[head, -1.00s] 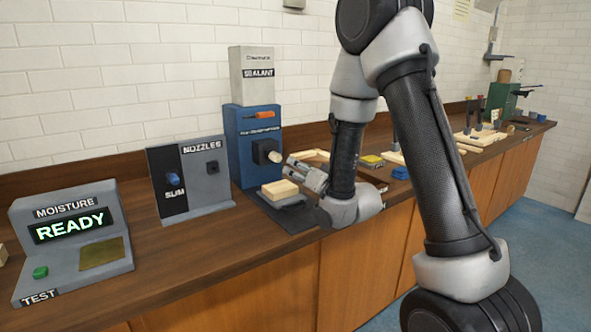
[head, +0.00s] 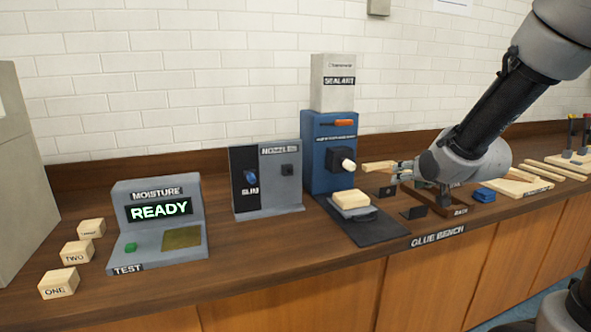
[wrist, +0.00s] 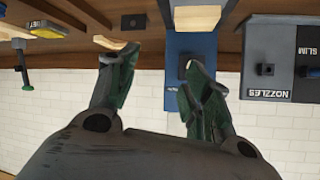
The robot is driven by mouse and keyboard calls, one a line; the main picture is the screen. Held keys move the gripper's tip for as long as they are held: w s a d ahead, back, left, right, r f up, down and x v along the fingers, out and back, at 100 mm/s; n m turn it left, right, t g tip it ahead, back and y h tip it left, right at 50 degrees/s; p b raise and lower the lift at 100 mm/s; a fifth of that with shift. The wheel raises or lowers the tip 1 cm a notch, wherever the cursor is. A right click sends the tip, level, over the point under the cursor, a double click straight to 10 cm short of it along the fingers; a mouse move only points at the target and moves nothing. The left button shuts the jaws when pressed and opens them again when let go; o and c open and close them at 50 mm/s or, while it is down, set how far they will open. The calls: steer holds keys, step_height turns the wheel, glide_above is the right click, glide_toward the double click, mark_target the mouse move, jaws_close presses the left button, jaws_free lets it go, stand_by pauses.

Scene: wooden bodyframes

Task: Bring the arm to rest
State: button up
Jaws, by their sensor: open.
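My grey arm comes in from the upper right of the head view. My gripper (head: 403,172) hangs over the bench, right of the blue sealant dispenser (head: 328,150). In the wrist view, my gripper (wrist: 160,75) has its two fingers spread apart with nothing between them. A light wooden piece (head: 378,167) shows just beyond the fingertips in the head view; whether it touches them I cannot tell. A wooden block (head: 351,199) sits on the dispenser's stand, below the pale nozzle, and shows in the wrist view (wrist: 197,18).
The moisture tester (head: 160,222) reads READY, with blocks marked ONE (head: 58,284) and TWO (head: 76,253) beside it. The nozzle holder (head: 267,180) stands left of the dispenser. Wooden parts and a blue item (head: 484,195) lie right of my gripper. The front bench strip is largely clear.

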steer(key=s+d+r+g, duration=0.1)
steer(key=s+g, duration=0.1)
steer(key=s, duration=0.7)
steer(key=s+d+r+n+g+h, duration=0.1)
steer(key=s+d+g, duration=0.1)
steer(key=s, duration=0.8)
steer(key=s+d+r+g, duration=0.1)
steer(key=s+g, duration=0.3)
steer(key=s, duration=0.5)
steer(key=shift+s+d, duration=0.35)
steer(key=shift+d, duration=0.05)
